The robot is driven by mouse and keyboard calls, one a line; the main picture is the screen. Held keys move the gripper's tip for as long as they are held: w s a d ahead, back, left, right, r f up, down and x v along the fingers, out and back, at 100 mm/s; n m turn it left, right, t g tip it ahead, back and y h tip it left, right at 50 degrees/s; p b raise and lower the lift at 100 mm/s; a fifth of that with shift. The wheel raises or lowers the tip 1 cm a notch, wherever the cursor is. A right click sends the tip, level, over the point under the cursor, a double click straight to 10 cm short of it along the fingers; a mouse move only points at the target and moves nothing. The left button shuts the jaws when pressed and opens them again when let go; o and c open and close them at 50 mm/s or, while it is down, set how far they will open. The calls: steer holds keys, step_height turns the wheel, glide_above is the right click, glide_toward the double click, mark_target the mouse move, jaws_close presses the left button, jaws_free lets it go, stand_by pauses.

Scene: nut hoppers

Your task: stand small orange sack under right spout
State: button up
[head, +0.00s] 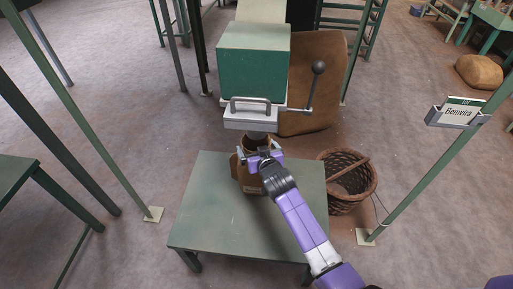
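A small brown-orange sack (243,179) is on the green table, directly below the spout (257,136) of the green hopper (254,72). My gripper (261,160) is at the upper part of the sack, just below the spout. Its purple fingers overlap the sack in the picture. My wrist hides the sack's right side and part of its base. I cannot tell whether the fingers press on the sack or whether its base rests fully on the table. No second spout is in view.
The green table (212,226) is otherwise clear. A wicker basket (348,181) stands on the floor at its right. A large brown sack (314,82) stands behind the hopper's lever (312,88). A green post with a "Bemvira" sign (459,113) rises at right.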

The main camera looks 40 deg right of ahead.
steer(key=shift+r, duration=0.25)
steer(key=s+a+r+n+t+y+p, duration=0.1)
steer(key=s+a+r+n+y, duration=0.1)
steer(key=s+a, duration=0.9)
steer(key=s+a+r+n+t+y, duration=0.15)
steer(key=s+a, duration=0.45)
steer(key=s, duration=0.8)
steer(key=s+a+r+n+y, duration=0.1)
steer(key=s+a+r, duration=0.3)
steer(key=s+r, duration=0.2)
steer(key=s+a+r+n+y, duration=0.1)
steer(key=s+a+r+y, duration=0.1)
steer(key=s+a+r, duration=0.2)
steer(key=r+v, duration=0.1)
steer(key=v, duration=0.5)
steer(key=shift+w, duration=0.25)
steer(key=shift+r+t, duration=0.15)
steer(key=shift+t, duration=0.1)
